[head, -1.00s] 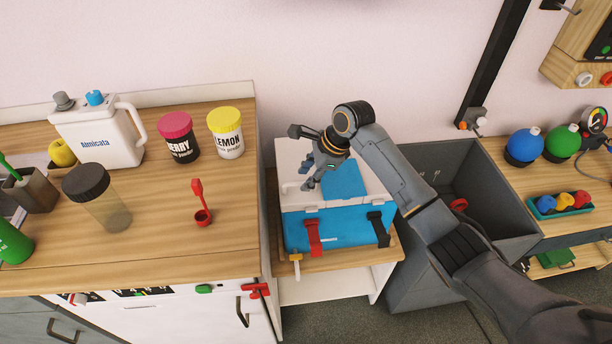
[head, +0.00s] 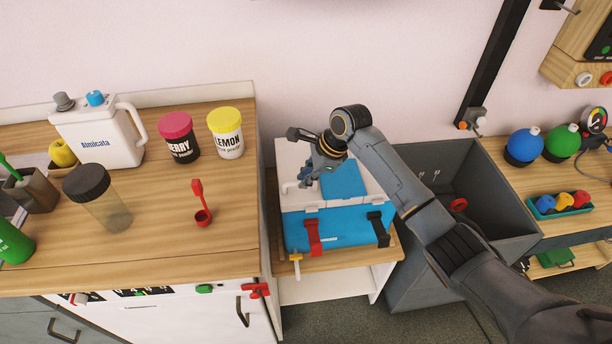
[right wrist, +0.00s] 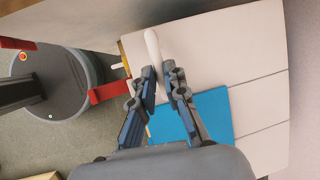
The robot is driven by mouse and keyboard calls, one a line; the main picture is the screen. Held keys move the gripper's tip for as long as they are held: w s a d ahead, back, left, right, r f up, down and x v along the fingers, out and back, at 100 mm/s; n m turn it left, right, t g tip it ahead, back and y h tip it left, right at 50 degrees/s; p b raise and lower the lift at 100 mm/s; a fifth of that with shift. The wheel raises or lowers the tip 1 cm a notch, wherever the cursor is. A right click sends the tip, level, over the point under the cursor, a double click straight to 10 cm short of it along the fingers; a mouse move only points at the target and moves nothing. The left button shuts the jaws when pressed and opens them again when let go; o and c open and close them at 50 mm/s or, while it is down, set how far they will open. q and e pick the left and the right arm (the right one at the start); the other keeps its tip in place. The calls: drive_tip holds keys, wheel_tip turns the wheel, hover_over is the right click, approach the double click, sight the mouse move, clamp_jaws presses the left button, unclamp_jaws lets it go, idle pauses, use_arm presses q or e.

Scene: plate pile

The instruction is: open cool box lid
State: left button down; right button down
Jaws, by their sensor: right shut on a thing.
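The cool box (head: 347,229) has a blue body and a white lid (head: 291,155) with a blue panel (head: 345,180). The lid lies flat on the body. A red latch (head: 313,238) and a dark latch (head: 378,229) are on its front. A white rounded handle (right wrist: 154,52) stands at the lid's edge in the right wrist view. My right gripper (right wrist: 161,76) is shut on this handle, with one finger on each side. In the head view my right gripper (head: 306,181) is over the left part of the lid and hides some of it. My left gripper is not in view.
The cool box stands on a low wooden stand (head: 334,267). A wooden counter (head: 150,240) with a berry tub (head: 179,138) and a lemon tub (head: 226,133) is close on the left. A dark grey bin (head: 488,205) is close on the right.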

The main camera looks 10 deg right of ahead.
drive_tip(key=w+r+p, duration=0.7)
drive_tip(key=w+r, duration=0.2)
drive_tip(key=r, duration=0.2)
drive_tip(key=shift+r, duration=0.2)
drive_tip(key=shift+d, duration=0.1)
drive_tip(key=shift+f, duration=0.1)
idle(0.3)
